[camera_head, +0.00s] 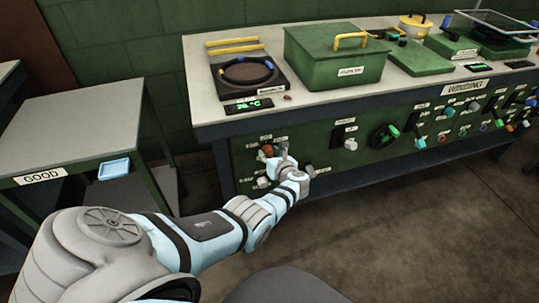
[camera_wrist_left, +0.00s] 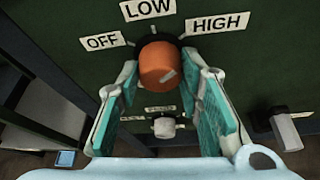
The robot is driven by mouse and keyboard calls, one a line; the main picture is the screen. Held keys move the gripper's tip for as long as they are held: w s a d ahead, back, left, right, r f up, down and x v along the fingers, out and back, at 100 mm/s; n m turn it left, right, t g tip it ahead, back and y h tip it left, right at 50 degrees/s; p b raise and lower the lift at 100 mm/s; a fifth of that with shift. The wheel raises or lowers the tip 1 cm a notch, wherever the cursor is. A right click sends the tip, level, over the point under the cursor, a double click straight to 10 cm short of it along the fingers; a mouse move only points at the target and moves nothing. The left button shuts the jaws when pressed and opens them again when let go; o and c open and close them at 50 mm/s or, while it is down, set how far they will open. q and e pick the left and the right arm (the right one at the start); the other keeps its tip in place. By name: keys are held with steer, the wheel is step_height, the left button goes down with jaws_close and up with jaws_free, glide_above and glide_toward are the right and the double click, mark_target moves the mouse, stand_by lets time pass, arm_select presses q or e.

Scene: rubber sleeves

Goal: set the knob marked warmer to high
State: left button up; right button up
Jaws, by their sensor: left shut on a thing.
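An orange-red knob (camera_wrist_left: 160,64) is on the green panel, with OFF at its left, LOW above and HIGH (camera_wrist_left: 219,23) at its right in the left wrist view. A short pale mark slants across the lower right of its face; I cannot tell surely which word it points to. The knob also shows in the head view (camera_head: 266,150), partly behind my left gripper (camera_head: 275,160). My left gripper (camera_wrist_left: 168,82) is shut on the orange knob, one teal-padded finger on each side. The word "warmer" is not readable here. My right gripper is not in view.
A small white knob (camera_wrist_left: 165,127) sits below, and a pale lever (camera_wrist_left: 287,132) is at lower right. The bench top (camera_head: 300,99) carries a black ring heater plate (camera_head: 247,78) with a green display and a green lidded box (camera_head: 335,62). A GOOD table (camera_head: 60,130) stands left.

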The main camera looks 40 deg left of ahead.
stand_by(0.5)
arm_select(q)
steer(key=o, duration=1.1)
steer(key=shift+s+d+r, duration=0.1)
steer(key=shift+s+d, duration=0.05)
steer(key=shift+d, duration=0.3)
steer(key=v, duration=1.1)
